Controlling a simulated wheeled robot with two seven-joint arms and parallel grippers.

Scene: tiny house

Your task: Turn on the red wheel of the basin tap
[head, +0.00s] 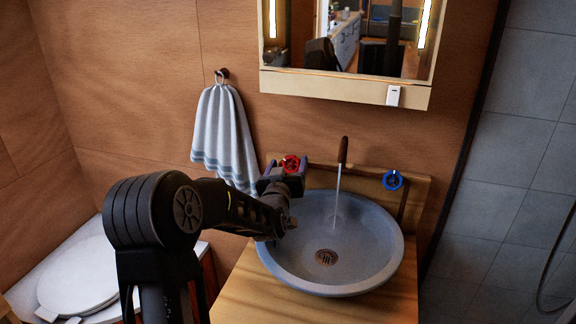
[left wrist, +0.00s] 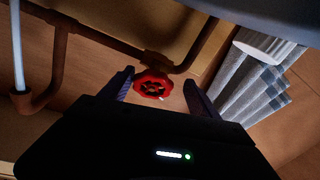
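The red wheel (head: 290,163) sits on the wall pipe behind the basin's left side. In the left wrist view the red wheel (left wrist: 153,85) shows between the fingertips. My left gripper (head: 284,174) is open, one finger on each side of the wheel; I cannot tell whether either finger touches it. The brown tap spout (head: 343,150) stands over the grey round basin (head: 377,272). A thin stream of water (head: 337,190) runs from the spout into the basin. My right gripper is not in view.
A blue wheel (head: 392,180) is on the pipe at the right. The wooden counter (head: 245,290) bears the basin. A striped towel (head: 224,135) hangs left of the tap. A mirror cabinet (head: 345,90) is above. A white toilet (head: 85,275) is at lower left.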

